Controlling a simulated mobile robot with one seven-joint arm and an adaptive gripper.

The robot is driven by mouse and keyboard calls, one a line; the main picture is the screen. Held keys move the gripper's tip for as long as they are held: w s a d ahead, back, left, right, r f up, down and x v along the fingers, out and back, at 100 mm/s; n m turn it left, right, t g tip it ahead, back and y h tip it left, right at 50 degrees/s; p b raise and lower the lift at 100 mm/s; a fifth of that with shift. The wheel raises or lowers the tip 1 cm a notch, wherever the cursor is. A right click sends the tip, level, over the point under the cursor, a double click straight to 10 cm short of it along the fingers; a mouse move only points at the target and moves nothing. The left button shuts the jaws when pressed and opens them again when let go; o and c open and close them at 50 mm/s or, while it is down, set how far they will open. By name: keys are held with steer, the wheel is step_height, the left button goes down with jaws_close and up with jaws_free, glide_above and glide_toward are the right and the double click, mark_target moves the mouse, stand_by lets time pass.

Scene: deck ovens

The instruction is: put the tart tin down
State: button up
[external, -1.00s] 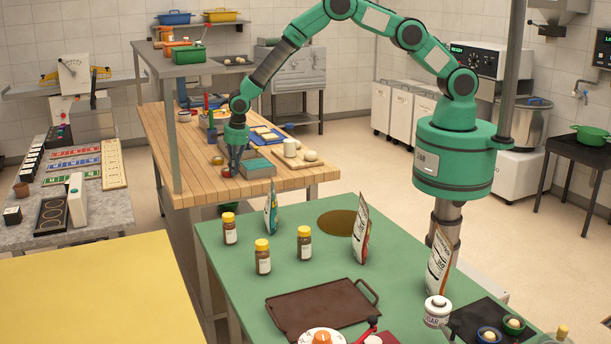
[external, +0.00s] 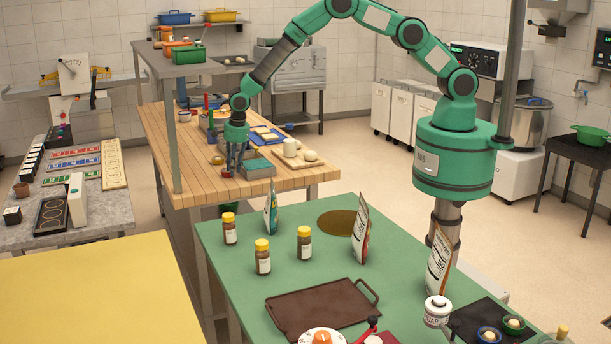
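My gripper (external: 232,168) is at the end of the green arm, pointing down over the front part of the wooden worktop (external: 185,178). Its fingertips are low, close to the wood. They are too small to show whether they are open or shut. I cannot make out a tart tin clearly; anything between the fingers is hidden or too small to tell. A small amber-brown round item (external: 217,160) sits just left of the fingers.
Bare wood lies left of my gripper. In front, a green table (external: 330,255) holds yellow-capped jars (external: 263,257), upright bags and a brown tray (external: 320,305).

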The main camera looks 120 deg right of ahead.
step_height(320, 180, up, 11)
steer(key=s+a, duration=0.1)
steer(key=shift+a, duration=0.25)
stand_by(0.7)
steer(key=s+a+r+n+t, duration=0.1)
steer(key=s+a+r+n, duration=0.35)
steer(key=a+r, duration=0.4)
steer(key=s+a+r+n, duration=0.4)
steer(key=s+a+r, duration=0.15)
steer(key=r, duration=0.65)
steer(key=s+a+r+n+t, duration=0.1)
steer(key=s+a+r+n, duration=0.4)
steer(key=r, duration=0.6)
steer(key=s+a+r+n+t, duration=0.1)
steer(key=s+a+r+n, duration=0.2)
steer(key=s+a, duration=0.35)
steer(key=s+a+r+n, duration=0.3)
steer(key=s+r+n, duration=0.1)
steer(key=s, duration=0.6)
steer(key=s+a+n, duration=0.3)
steer(key=s+n, duration=0.1)
steer(key=s, duration=0.5)
steer(key=s+a+f+n+t+y, duration=0.1)
steer(key=s+a+n, duration=0.2)
steer(key=s, duration=0.5)
steer(key=shift+s+f+n+y, duration=0.2)
steer(key=shift+s+n+y, duration=0.15)
steer(key=shift+n, duration=0.3)
steer(key=shift+f+b, duration=0.1)
steer(key=shift+b, duration=0.25)
